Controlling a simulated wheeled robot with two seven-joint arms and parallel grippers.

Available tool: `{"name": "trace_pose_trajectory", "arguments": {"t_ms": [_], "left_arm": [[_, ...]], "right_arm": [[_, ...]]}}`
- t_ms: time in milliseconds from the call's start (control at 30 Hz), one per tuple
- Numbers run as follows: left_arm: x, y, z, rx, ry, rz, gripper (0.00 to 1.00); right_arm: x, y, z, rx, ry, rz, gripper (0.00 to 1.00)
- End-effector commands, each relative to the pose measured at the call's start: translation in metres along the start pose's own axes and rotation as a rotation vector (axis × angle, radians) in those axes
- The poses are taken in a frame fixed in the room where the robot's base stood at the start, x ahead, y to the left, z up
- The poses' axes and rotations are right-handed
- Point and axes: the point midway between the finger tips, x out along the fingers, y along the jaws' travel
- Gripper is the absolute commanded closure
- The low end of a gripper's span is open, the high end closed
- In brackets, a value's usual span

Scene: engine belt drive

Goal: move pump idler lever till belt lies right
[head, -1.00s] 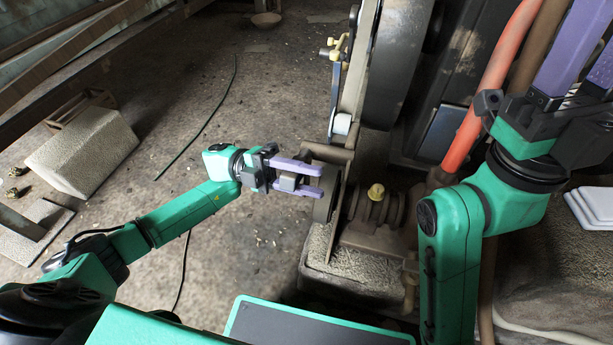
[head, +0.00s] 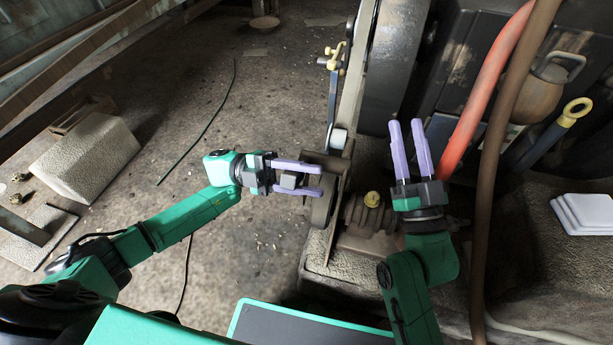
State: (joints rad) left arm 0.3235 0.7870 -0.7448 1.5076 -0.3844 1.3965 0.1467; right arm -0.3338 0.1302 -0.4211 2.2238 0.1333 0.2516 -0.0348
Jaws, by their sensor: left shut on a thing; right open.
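The idler lever (head: 332,98) is a dark blue bar with yellow fittings at its top, standing beside the belt. A pale roller (head: 338,138) sits at its lower end. The tan belt (head: 352,78) runs down next to the large dark wheel (head: 396,65) toward the pump pulley (head: 321,208); its lower run is partly hidden. My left gripper (head: 319,180) is shut on a small grey block (head: 289,181), with its fingertips by the pump pulley, below the roller. My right gripper (head: 406,125) is open and empty, right of the lever and belt, its fingers pointing away.
An orange hose (head: 484,95) and a brown hose (head: 497,130) run down right of my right gripper. A yellow-ringed dipstick (head: 560,125) and white stacked plates (head: 585,213) lie farther right.

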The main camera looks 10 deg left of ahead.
Motion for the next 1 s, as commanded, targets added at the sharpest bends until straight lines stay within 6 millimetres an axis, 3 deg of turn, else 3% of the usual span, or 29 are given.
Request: {"name": "trace_pose_trajectory", "arguments": {"t_ms": [167, 467, 500, 533, 1000], "left_arm": [[0.000, -0.004, 0.000, -0.011, -0.005, -0.007, 1.00], [0.000, -0.004, 0.001, -0.012, -0.005, -0.009, 1.00], [0.000, -0.004, 0.001, -0.012, -0.005, -0.009, 0.45], [0.000, -0.004, 0.001, -0.012, -0.005, -0.008, 0.34], [-0.001, -0.002, 0.000, -0.013, -0.004, -0.004, 0.31]], "right_arm": [[-0.009, 0.000, 0.018, 0.016, -0.061, 0.009, 0.58], [-0.010, 0.001, 0.019, 0.017, -0.063, 0.010, 0.58], [-0.010, 0.001, 0.019, 0.017, -0.063, 0.010, 0.58], [-0.010, 0.001, 0.019, 0.017, -0.063, 0.010, 0.58], [-0.010, 0.001, 0.019, 0.016, -0.062, 0.010, 0.58]]}}
